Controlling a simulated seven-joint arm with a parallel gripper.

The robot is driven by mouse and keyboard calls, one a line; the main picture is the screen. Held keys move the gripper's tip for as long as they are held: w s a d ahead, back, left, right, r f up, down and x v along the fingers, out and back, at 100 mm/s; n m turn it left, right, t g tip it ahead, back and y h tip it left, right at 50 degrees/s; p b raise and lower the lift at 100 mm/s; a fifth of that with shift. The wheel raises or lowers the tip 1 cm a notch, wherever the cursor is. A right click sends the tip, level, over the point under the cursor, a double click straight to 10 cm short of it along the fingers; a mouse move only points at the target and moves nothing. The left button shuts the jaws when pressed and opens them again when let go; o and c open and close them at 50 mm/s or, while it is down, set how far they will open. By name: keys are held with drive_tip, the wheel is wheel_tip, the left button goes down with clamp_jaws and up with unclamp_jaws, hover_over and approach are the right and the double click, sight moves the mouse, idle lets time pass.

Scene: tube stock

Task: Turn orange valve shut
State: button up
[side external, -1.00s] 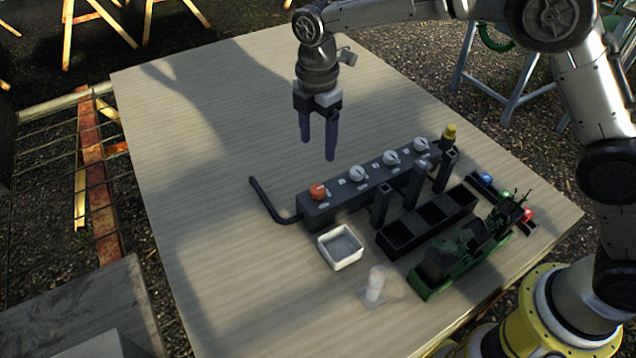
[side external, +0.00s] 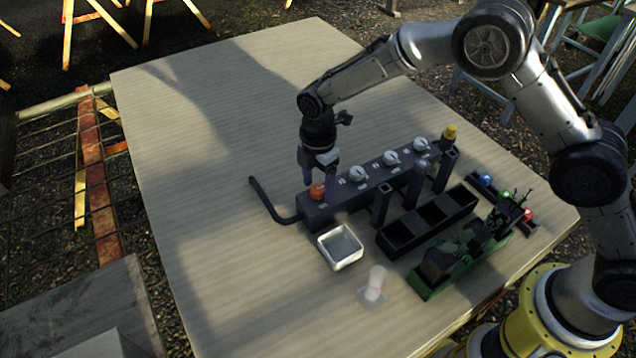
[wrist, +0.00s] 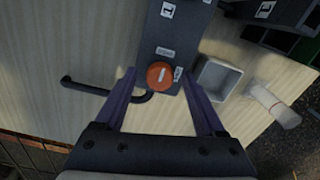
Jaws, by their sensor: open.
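The orange valve (side external: 317,191) is a round knob at the left end of a dark manifold block (side external: 345,200). In the wrist view the orange valve (wrist: 159,75) shows a pale line across its top, running roughly along the block. My gripper (side external: 319,190) is directly over the valve, pointing down, with its fingers on either side of the knob. In the wrist view my gripper (wrist: 160,78) is open, its two purple fingers well apart with the knob between them. No contact between fingers and knob is visible.
White-handled valves (side external: 390,158) continue along the block. A bent dark pipe (side external: 268,203) leaves its left end. A white square tray (side external: 340,247), a clear tube (side external: 376,283), a black bin (side external: 428,222) and a green rack (side external: 470,252) stand in front. The table's left side is free.

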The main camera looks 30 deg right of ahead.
clamp_jaws()
idle(0.3)
drive_tip(key=shift+m, duration=0.3)
drive_tip(key=m, duration=0.3)
drive_tip(key=shift+r+m, duration=0.1)
drive_tip(key=shift+m, duration=0.2)
drive_tip(key=m, duration=0.4)
drive_tip(key=shift+m, duration=0.3)
drive_tip(key=m, duration=0.4)
drive_tip(key=shift+m, duration=2.5)
